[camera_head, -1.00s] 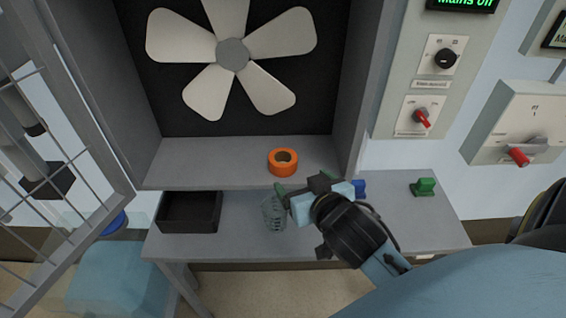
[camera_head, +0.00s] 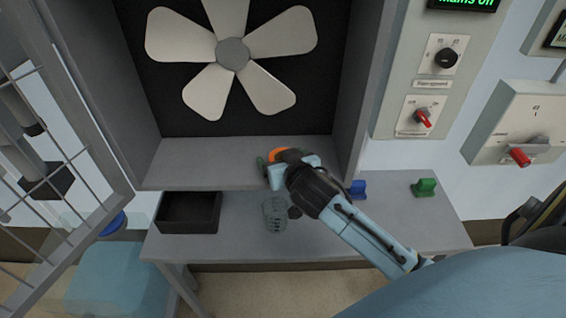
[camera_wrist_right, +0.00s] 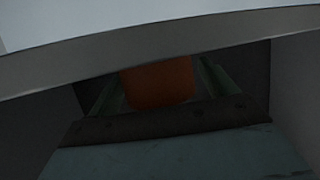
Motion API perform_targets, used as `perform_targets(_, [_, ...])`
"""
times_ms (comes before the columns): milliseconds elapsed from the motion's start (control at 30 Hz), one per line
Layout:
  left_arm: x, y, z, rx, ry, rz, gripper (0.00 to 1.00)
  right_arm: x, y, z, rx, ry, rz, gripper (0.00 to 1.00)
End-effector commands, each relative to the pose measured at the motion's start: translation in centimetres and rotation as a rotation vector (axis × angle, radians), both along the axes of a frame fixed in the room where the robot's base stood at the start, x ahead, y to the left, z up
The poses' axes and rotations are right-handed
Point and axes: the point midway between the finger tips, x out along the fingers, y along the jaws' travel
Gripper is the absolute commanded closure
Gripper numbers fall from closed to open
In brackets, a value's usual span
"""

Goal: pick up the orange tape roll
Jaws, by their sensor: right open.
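The orange tape roll (camera_head: 279,152) lies on the floor of the fan housing, below the fan. In the head view my right gripper covers most of it, and only an orange edge shows. My right gripper (camera_head: 273,161) is open and reaches over the housing's front edge at the roll. In the right wrist view the orange roll (camera_wrist_right: 158,82) shows between the two greenish fingers. Whether the fingers touch it cannot be told. My left gripper is not in view.
A large white fan (camera_head: 233,54) is above the roll, inside grey housing walls. On the bench below are a black tray (camera_head: 188,213), a clear beaker (camera_head: 275,215), and blue (camera_head: 357,189) and green (camera_head: 424,187) pieces. A mesh door (camera_head: 62,160) stands open at left.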

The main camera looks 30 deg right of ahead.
Motion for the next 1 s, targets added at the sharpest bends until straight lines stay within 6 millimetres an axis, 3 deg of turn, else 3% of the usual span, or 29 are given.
perform_targets(300, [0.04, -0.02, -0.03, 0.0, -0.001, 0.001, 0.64, 0.47, -0.09, -0.24, 0.001, 0.001, 0.001, 0.17])
perform_targets(667, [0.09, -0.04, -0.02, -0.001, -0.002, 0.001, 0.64, 0.44, -0.1, -0.24, 0.0, 0.001, 0.0, 0.63])
perform_targets(1000, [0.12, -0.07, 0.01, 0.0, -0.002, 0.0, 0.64, 0.45, -0.09, -0.08, 0.001, 0.001, 0.0, 0.64])
